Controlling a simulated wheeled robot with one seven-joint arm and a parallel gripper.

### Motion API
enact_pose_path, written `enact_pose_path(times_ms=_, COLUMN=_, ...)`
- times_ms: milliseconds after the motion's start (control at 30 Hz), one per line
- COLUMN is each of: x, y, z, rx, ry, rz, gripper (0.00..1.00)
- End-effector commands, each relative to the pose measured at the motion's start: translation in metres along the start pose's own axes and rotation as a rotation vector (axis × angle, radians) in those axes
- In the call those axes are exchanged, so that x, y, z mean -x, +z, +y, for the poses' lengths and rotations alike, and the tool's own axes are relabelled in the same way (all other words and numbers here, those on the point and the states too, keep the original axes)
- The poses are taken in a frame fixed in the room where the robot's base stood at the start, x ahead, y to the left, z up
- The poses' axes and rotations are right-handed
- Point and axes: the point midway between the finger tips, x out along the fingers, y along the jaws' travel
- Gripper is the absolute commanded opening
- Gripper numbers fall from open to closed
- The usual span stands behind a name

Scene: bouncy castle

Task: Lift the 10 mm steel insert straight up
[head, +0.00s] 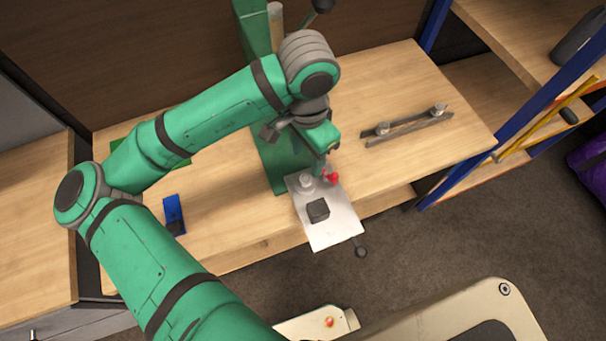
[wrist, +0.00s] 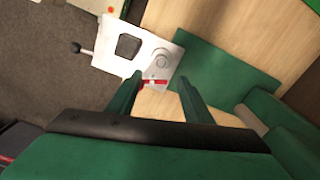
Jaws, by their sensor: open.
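A bright metal plate (head: 335,229) lies at the bench's front edge, with a dark square patch on it. A small round steel piece (head: 306,181), which looks like the insert, sits at the plate's back end; its size cannot be read. It also shows as a ringed disc in the wrist view (wrist: 161,58). A small red part (head: 333,178) is beside it, and shows near the left fingertip in the wrist view (wrist: 154,83). My gripper (head: 322,166) is open, close to the round piece. In the wrist view its fingertips (wrist: 161,82) are apart, with the disc beyond them.
A green machine column (head: 253,30) and base stand behind the plate. A dark bar with two knobs (head: 408,126) lies right. A blue item (head: 174,214) lies left. A blue shelf frame (head: 510,122) borders the right. Bench at right front is clear.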

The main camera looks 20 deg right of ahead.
Motion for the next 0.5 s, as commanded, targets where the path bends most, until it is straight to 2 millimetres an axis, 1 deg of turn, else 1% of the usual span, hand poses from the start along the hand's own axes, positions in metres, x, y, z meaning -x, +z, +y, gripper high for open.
enact_pose_path(times_ms=67, x=-0.006, y=0.003, z=-0.001, rx=0.002, ry=-0.002, rz=-0.013, gripper=0.46)
enact_pose_path(times_ms=300, x=-0.041, y=0.003, z=-0.001, rx=0.000, ry=0.000, rz=-0.013, gripper=0.46)
enact_pose_path(times_ms=400, x=-0.051, y=0.003, z=-0.001, rx=0.001, ry=-0.001, rz=-0.011, gripper=0.46)
enact_pose_path(times_ms=500, x=-0.055, y=0.003, z=-0.001, rx=0.001, ry=-0.002, rz=-0.010, gripper=0.46)
